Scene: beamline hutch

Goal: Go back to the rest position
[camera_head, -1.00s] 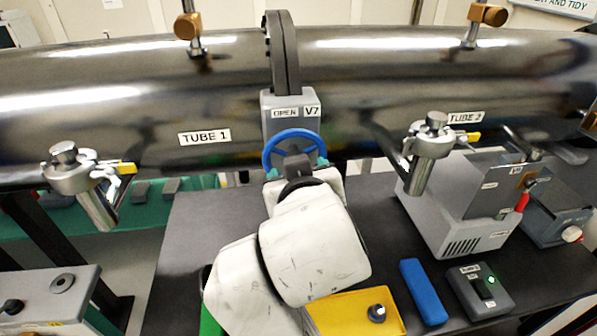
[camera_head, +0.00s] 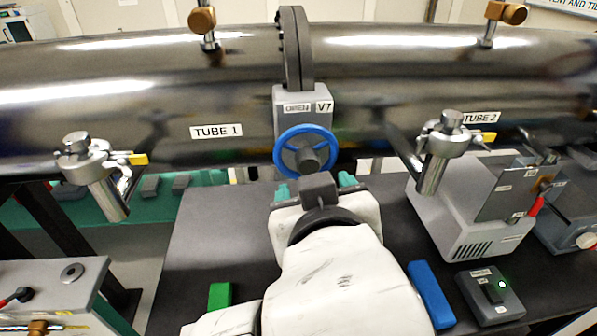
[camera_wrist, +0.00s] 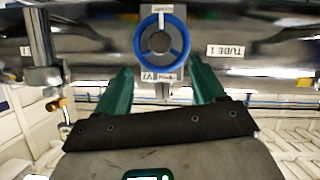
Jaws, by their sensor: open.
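My gripper (camera_head: 318,188) is in front of and just below the blue handwheel (camera_head: 306,151) of valve V7 in the head view. Its teal fingers stand apart with nothing between them. In the wrist view my gripper (camera_wrist: 163,90) shows both fingers spread, with the blue handwheel (camera_wrist: 162,40) beyond the gap and clear of the fingertips. The valve body (camera_head: 300,104) carries an OPEN label and a V7 label. My arm hides part of the table below the valve.
The dark table (camera_head: 200,235) holds a green block (camera_head: 220,295), a blue block (camera_head: 431,294), a small switch box (camera_head: 490,293) and a grey instrument box (camera_head: 470,215). Clamped ports hang from TUBE 1 (camera_head: 100,165) and TUBE 2 (camera_head: 440,150). A grey panel (camera_head: 50,285) stands at lower left.

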